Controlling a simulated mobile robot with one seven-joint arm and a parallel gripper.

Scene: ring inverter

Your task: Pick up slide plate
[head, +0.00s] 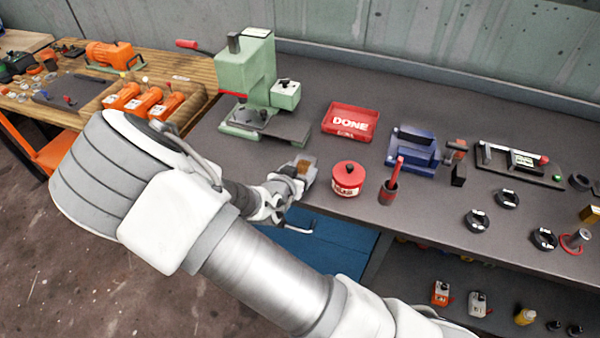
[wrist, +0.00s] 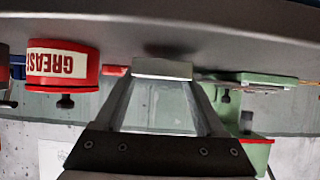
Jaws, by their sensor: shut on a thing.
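My gripper (head: 302,170) is at the front edge of the grey bench, between the green press and the red grease tin. In the wrist view, which is upside down, my gripper (wrist: 162,85) is shut on a pale grey flat piece, which I take to be the slide plate (wrist: 162,69). It spans the fingertips. In the head view the held piece is small and partly hidden by my gripper, so its full shape cannot be told.
The green press (head: 248,85) stands behind my gripper. The red grease tin (head: 348,178) is close on its right, beside a dark cup with a red handle (head: 390,185). A red DONE tray (head: 350,121), a blue vise (head: 413,147) and several black rings stand further off.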

